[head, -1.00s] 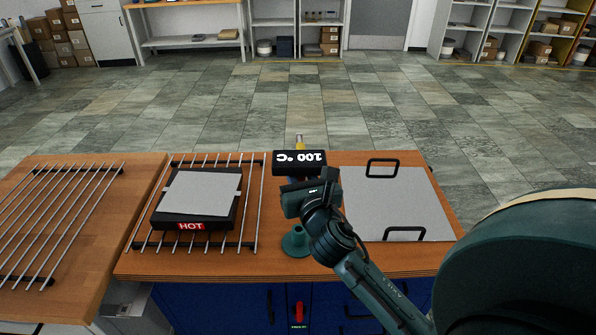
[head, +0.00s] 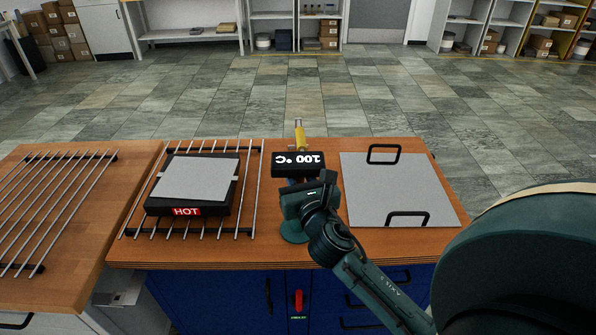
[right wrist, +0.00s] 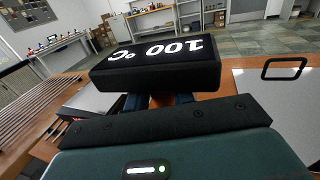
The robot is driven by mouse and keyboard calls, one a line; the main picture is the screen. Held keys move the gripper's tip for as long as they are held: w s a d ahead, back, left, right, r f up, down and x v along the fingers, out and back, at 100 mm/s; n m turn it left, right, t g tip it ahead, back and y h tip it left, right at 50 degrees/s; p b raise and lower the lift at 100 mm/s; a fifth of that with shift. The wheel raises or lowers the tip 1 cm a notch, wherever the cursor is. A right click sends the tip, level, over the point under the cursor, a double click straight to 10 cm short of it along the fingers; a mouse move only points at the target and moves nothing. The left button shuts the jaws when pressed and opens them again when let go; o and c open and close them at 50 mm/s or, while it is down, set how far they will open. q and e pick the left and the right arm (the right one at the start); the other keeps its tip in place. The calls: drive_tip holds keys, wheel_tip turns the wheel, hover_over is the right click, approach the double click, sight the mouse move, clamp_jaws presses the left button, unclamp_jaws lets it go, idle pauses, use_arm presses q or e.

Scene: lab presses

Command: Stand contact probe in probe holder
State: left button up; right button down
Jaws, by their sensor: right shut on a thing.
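The contact probe has a black display block (head: 298,164) reading "100 °C", upside down in the head view. Its yellow part (head: 300,138) with a metal end sticks out beyond the block, away from me. My right gripper (head: 303,183) is shut on the probe just on the near side of the display. The right wrist view shows the block (right wrist: 155,65) close in front of the gripper (right wrist: 160,100). My left gripper is not in view.
A dark plate marked HOT (head: 186,211) with a grey sheet (head: 198,180) sits on a wire rack (head: 250,215) to the left. A grey board (head: 395,190) with two black handles lies on the right. Another rack (head: 60,215) lies far left.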

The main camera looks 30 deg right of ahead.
idle(0.7)
drive_tip(key=shift+p, duration=0.7)
idle(0.9)
drive_tip(key=shift+f+b, duration=1.45)
drive_tip(key=shift+f, duration=0.35)
drive_tip(key=shift+f+b, duration=0.9)
drive_tip(key=shift+f, duration=0.25)
drive_tip(key=c, duration=1.1)
unclamp_jaws()
drive_tip(key=shift+r, duration=0.1)
